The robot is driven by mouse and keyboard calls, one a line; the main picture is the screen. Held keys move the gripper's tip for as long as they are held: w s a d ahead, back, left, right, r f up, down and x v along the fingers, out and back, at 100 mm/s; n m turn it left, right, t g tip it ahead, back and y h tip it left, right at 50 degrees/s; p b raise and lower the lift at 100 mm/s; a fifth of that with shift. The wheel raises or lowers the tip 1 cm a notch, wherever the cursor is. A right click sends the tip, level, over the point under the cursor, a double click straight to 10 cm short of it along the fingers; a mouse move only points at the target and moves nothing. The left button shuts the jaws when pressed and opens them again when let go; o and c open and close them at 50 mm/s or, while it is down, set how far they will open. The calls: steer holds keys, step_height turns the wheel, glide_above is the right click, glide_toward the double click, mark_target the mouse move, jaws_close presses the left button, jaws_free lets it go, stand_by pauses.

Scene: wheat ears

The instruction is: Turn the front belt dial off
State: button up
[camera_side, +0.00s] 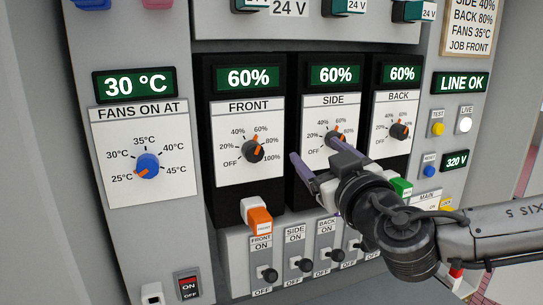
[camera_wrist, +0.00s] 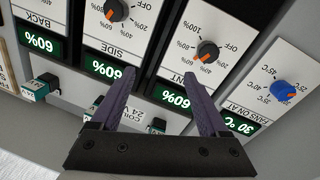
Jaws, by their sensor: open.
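The front belt dial (camera_side: 252,145) is a black knob with an orange pointer on the white FRONT plate. The green display (camera_side: 249,77) above it reads 60%. In the wrist view, which is upside down, the front dial (camera_wrist: 207,51) shows with its pointer near 60%. My gripper (camera_side: 314,158) is open and empty, right of the front dial and near the lower part of the SIDE plate. In the wrist view my gripper's two purple fingers (camera_wrist: 157,75) are spread, with no knob between them.
The side dial (camera_side: 335,137) and back dial (camera_side: 399,131) are to the right, both displays at 60%. Several toggle switches (camera_side: 270,274) line the bottom. A blue fan dial (camera_side: 148,166) is at left.

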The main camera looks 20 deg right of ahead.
mark_target(256, 155)
steer(key=s+a+f+n+y, duration=0.2)
steer(key=a+f, duration=0.1)
steer(key=a, duration=0.4)
steer(key=w, duration=1.3)
steer(key=shift+w+d+f, duration=0.1)
steer(key=shift+w+f, duration=0.05)
jaws_close()
